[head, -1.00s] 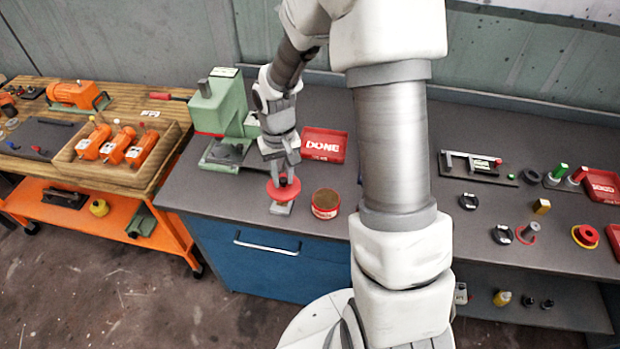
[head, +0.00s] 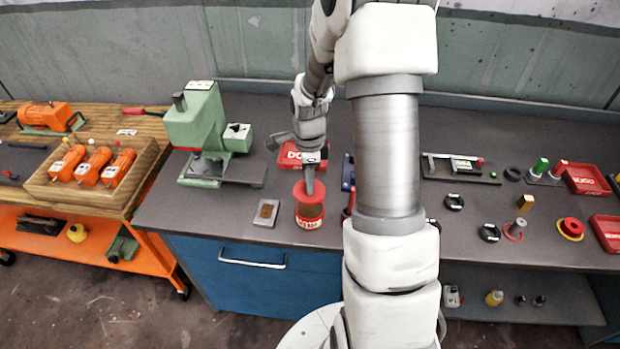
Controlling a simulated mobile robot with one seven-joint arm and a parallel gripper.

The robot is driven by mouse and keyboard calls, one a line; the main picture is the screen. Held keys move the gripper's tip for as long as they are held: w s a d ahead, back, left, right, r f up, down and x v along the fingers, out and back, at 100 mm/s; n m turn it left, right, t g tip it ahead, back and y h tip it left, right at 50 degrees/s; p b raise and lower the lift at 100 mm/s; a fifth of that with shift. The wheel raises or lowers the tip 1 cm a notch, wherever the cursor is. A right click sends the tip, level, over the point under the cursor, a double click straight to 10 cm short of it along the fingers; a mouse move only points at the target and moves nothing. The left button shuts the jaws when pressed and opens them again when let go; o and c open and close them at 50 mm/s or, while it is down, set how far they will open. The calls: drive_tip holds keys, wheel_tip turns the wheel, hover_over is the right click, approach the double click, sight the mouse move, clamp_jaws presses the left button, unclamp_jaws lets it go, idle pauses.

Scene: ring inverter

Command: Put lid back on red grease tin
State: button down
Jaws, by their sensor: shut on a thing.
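The red grease tin (head: 308,223) stands upright on the dark bench top, its brown grease partly visible at the mouth. The round red lid (head: 302,196) is over the tin's far side in the picture, with a strip of grease showing below it. It looks held a little above the tin; I cannot tell if its edge touches the rim. My gripper (head: 310,187) points down and is shut on the lid's top. The fingertips and the lid's knob are hard to make out.
A small grey stand (head: 267,212) with a brown top sits left of the tin. The red DONE tray (head: 289,155) is just behind, the green press (head: 195,125) further left. My arm column hides the bench right of the tin.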

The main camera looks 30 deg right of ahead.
drive_tip(key=shift+d+f, duration=0.1)
drive_tip(key=shift+f, duration=0.05)
drive_tip(key=shift+f+b, duration=1.25)
drive_tip(key=shift+f, duration=0.75)
drive_tip(key=shift+f+b, duration=0.95)
drive_tip(key=shift+f, duration=0.1)
drive_tip(key=shift+f+b, duration=0.2)
drive_tip(key=shift+b, duration=0.5)
idle(0.4)
drive_tip(key=c, duration=0.6)
unclamp_jaws()
drive_tip(key=shift+c, duration=0.2)
drive_tip(key=shift+o, duration=0.3)
drive_tip(key=o, duration=0.4)
